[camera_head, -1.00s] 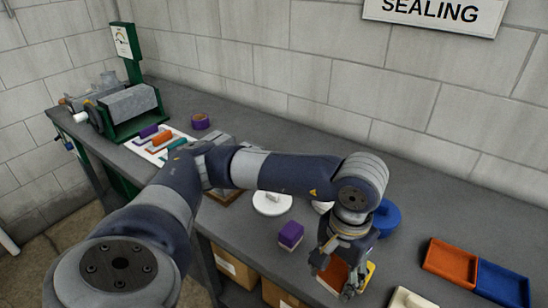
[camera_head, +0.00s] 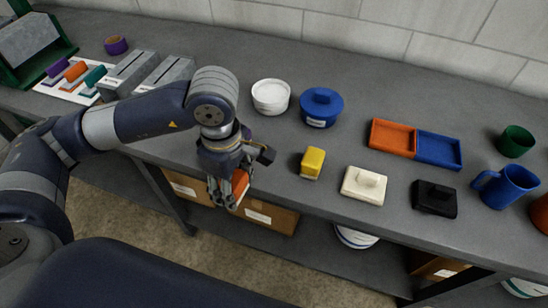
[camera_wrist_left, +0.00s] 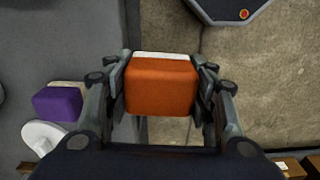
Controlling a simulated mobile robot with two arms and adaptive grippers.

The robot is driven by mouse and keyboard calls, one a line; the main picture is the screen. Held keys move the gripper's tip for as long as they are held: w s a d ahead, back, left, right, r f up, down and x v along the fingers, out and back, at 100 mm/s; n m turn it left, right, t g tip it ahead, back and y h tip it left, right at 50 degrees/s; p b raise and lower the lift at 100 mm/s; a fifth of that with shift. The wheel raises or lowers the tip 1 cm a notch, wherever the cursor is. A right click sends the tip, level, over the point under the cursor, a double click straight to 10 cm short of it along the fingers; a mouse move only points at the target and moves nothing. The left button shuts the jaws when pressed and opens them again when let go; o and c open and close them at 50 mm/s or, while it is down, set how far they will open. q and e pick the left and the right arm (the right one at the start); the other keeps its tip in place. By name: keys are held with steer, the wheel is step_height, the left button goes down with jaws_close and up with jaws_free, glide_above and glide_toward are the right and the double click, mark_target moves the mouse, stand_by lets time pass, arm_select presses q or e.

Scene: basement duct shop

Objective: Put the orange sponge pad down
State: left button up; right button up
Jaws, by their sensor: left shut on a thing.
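The orange sponge pad (camera_wrist_left: 161,88) is an orange block with a white layer along one side. It is held between the two fingers of my left gripper (camera_wrist_left: 161,92), which is shut on it. In the head view the left gripper (camera_head: 229,188) hangs at the front edge of the bench (camera_head: 270,160), and the orange pad (camera_head: 239,184) shows partly between its fingers. In the wrist view, grey bench top lies at the left and the floor at the right, beyond the pad. My right gripper is not in view.
A yellow block (camera_head: 312,163), a white block with a knob (camera_head: 364,185) and a black one (camera_head: 434,198) stand along the front. A purple block (camera_wrist_left: 57,102) shows in the wrist view.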

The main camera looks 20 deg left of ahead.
arm_select(q)
steer(key=shift+n, duration=0.3)
steer(key=shift+w+d, duration=0.1)
steer(key=shift+w, duration=0.1)
steer(key=w+d+p, duration=0.1)
steer(key=w, duration=0.4)
steer(key=w+d+f+p, duration=0.1)
steer(key=w+p, duration=0.1)
steer(key=w, duration=0.2)
steer(key=w+d+p, duration=0.1)
steer(key=w+p, duration=0.1)
steer(key=w, duration=0.3)
steer(key=shift+w+d+f, duration=0.3)
steer(key=shift+w+d, duration=0.05)
steer(key=shift+w+f+p, duration=0.15)
steer(key=shift+f+p, duration=0.05)
steer(key=shift+p, duration=0.15)
step_height(320, 180, down, 2)
steer(key=shift+f+p, duration=0.2)
steer(key=shift+p, duration=0.4)
steer(key=shift+f, duration=0.4)
